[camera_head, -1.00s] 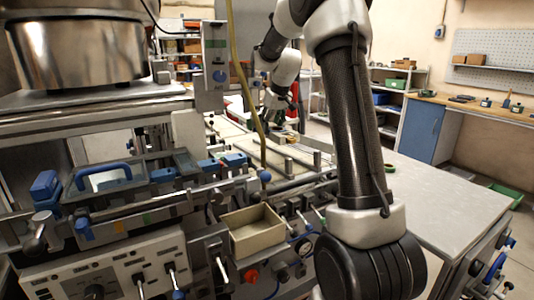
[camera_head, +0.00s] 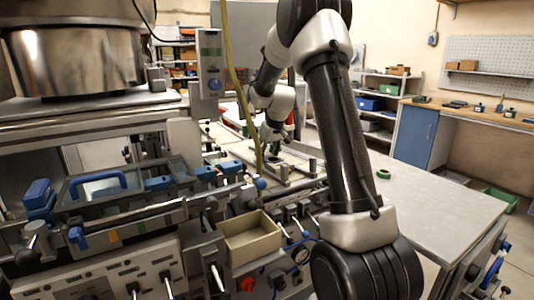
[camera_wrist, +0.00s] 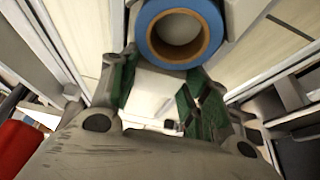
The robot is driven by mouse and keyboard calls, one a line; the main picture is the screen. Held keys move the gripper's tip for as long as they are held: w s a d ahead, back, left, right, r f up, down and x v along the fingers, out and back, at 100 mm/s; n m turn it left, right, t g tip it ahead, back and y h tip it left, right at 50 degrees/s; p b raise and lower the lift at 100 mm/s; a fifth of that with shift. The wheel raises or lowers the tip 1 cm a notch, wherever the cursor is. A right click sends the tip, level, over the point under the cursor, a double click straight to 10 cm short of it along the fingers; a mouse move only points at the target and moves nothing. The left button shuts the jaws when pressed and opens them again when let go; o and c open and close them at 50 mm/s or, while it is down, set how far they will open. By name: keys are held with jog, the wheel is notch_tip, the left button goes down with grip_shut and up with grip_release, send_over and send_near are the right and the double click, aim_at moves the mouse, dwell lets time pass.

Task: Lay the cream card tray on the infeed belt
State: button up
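My gripper (camera_wrist: 155,95) is low over the pale belt bed beyond the machine's front, and it also shows small in the head view (camera_head: 273,136). Its green-padded fingers stand apart in the wrist view. A pale, cream-white flat surface (camera_wrist: 155,88) shows between them; I cannot tell whether it is the card tray gripped by the fingers or the surface below. A blue tape reel with a brown core (camera_wrist: 181,32) is just beyond the fingertips. The pale belt surface (camera_wrist: 240,15) shows beside the reel. In the head view the arm and rails partly hide this area.
A cream open box (camera_head: 252,238) sits at the machine's front among levers and knobs. A grey table (camera_head: 440,205) at right is mostly clear, with a small green ring (camera_head: 383,174). A yellow hose (camera_head: 238,90) hangs near the arm. A red object (camera_wrist: 18,145) is at the wrist view's lower left.

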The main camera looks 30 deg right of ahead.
jog(key=o, duration=0.4)
jog(key=shift+c, duration=0.2)
jog(key=shift+r, duration=0.1)
jog(key=v, duration=1.2)
jog(key=s+a+r, duration=0.4)
jog(key=s, duration=0.5)
jog(key=s+a+f, duration=0.1)
jog(key=s+a, duration=0.2)
jog(key=s, duration=1)
jog(key=s+a+f, duration=0.2)
jog(key=s+a, duration=0.1)
jog(key=s, duration=1.1)
jog(key=shift+w, duration=0.1)
